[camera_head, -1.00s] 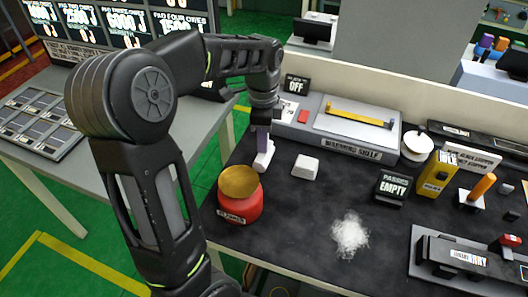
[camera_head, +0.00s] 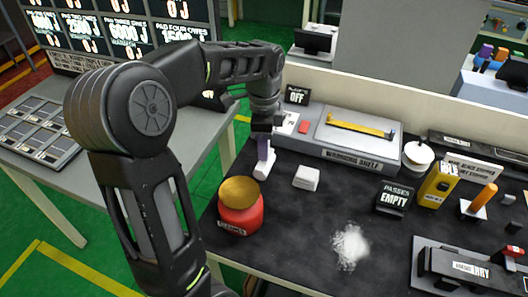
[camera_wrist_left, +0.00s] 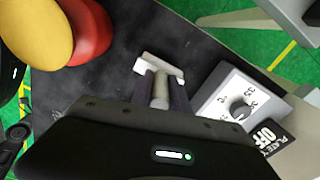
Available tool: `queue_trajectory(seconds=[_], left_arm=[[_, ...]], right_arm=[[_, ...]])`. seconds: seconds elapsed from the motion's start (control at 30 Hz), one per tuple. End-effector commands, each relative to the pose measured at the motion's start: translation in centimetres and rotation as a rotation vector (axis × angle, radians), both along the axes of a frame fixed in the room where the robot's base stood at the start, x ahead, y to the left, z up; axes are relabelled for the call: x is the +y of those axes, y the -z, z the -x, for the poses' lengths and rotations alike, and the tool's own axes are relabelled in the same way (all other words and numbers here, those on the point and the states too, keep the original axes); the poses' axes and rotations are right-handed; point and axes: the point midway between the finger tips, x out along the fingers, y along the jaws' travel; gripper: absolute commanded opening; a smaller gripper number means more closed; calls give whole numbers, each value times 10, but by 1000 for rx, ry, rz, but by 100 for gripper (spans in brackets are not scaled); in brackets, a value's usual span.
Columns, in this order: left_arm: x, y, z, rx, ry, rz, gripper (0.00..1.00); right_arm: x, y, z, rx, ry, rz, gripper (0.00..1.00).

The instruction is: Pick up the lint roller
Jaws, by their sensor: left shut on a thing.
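My left gripper (camera_wrist_left: 160,100) points down at the back left of the dark table, left of the grey warming shelf. It is shut on a pale cylindrical handle with a white crosspiece (camera_wrist_left: 152,64), which I take to be the lint roller. In the head view the lint roller (camera_head: 262,170) shows as a white end below a purple part, close to the tabletop. I cannot tell whether it touches the table. The fingers hide part of the handle. My right gripper is not in view.
A red jar (camera_head: 241,217) with a gold lid stands in front of the left gripper. A white block (camera_head: 306,178) lies to its right. The warming shelf (camera_head: 345,155) stands behind. White fluff (camera_head: 350,246) lies at the front middle. An orange-handled tool (camera_head: 485,196) stands at the right.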

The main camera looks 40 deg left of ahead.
Motion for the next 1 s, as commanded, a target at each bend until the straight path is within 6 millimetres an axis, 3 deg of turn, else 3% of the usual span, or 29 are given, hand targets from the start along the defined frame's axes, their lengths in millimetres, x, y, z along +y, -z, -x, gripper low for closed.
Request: queue_trajectory(seconds=[0.33,0.43,1.0], left_arm=[[0,-65,-1,-6,0,0,0],[0,-82,-1,-3,0,-1,0],[0,-88,0,-1,0,-1,0]], right_arm=[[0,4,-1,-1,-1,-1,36],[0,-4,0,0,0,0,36],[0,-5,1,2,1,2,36]])
